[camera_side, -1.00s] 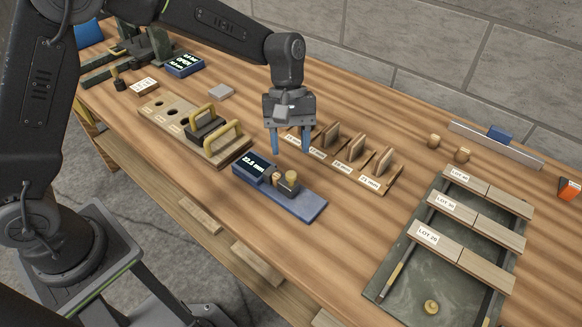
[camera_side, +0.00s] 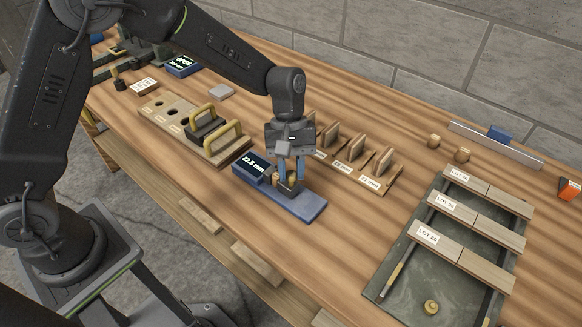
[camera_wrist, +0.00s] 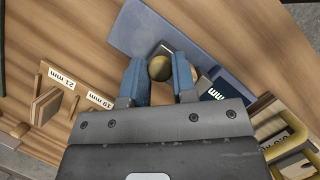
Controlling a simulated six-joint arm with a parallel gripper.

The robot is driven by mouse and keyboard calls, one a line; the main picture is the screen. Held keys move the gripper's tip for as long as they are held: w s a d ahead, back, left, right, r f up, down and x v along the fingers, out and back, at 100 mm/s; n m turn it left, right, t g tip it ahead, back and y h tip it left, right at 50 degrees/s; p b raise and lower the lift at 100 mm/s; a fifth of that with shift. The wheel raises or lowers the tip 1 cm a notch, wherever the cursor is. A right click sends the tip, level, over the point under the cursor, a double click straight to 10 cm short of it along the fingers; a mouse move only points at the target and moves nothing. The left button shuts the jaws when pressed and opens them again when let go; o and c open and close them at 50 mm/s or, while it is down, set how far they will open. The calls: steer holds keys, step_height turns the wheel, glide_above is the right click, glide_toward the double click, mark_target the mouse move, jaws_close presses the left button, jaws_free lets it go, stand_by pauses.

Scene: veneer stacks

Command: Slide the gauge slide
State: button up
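The gauge has a blue base (camera_side: 302,206) with a small lit display (camera_side: 255,164) at its left end, reading about 22.5 mm. On it sits the gauge slide (camera_side: 289,189), a dark block with a brass knob. My gripper (camera_side: 291,177) points down over the slide, its blue fingers close together on either side of the knob. In the wrist view the round brass knob (camera_wrist: 160,68) lies between the two fingertips, which appear to touch it on both sides. The fingers partly hide the slide.
A rack of upright veneer pieces (camera_side: 357,160) stands just right of the gauge. A wooden board with yellow handles (camera_side: 222,139) is at its left. A dark tray with labelled lots (camera_side: 400,262) lies at the right. Bare bench lies between gauge and tray.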

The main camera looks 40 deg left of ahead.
jaws_close()
steer(key=shift+d, duration=1.4)
steer(key=shift+o, duration=2.3)
jaws_free()
